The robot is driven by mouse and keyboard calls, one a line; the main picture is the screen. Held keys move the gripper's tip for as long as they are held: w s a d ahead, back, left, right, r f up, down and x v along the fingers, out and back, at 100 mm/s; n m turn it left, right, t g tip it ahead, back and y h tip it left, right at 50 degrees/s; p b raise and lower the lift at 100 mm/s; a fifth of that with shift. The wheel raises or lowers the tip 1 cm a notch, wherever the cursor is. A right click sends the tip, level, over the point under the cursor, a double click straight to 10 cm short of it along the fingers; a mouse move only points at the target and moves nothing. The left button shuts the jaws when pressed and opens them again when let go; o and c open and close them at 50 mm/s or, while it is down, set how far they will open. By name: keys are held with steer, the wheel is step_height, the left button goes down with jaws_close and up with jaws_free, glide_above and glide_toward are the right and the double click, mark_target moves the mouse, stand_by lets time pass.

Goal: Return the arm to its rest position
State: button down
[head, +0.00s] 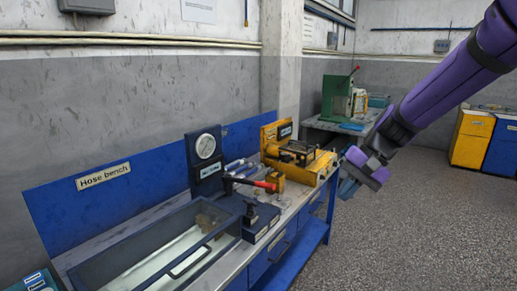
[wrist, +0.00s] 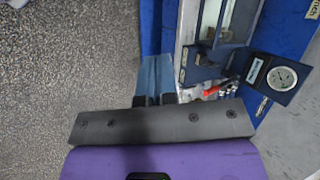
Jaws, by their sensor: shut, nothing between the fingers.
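My gripper (head: 348,183) is at the end of my purple arm, at the right of the head view. It hangs beside the front edge of the hose bench (head: 312,211), near a yellow machine (head: 326,168). In the wrist view the blue fingers of my gripper (wrist: 156,77) are together, with nothing held between them. Below the fingers in that view is grey floor and the bench's edge. I cannot tell the exact gap between my gripper and the bench.
The bench carries a glass-topped tank (head: 100,270), a pressure gauge (head: 205,147) and a red-handled pump (head: 262,184). A green machine (head: 338,97) stands on a farther table. Yellow and blue cabinets (head: 470,138) are at the far right. The floor (head: 420,225) right of the bench is clear.

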steer(key=s+d+r+n+t+h, duration=0.1)
steer(key=s+d+r+t+h, duration=0.2)
steer(key=s, duration=0.8)
steer(key=s+d+r+n+t+h, duration=0.2)
steer(key=s+d+r, duration=0.5)
steer(key=s, duration=0.4)
steer(key=shift+s+d+n+t+h, duration=0.3)
steer(key=shift+t+h, duration=0.1)
steer(key=shift+h, duration=0.4)
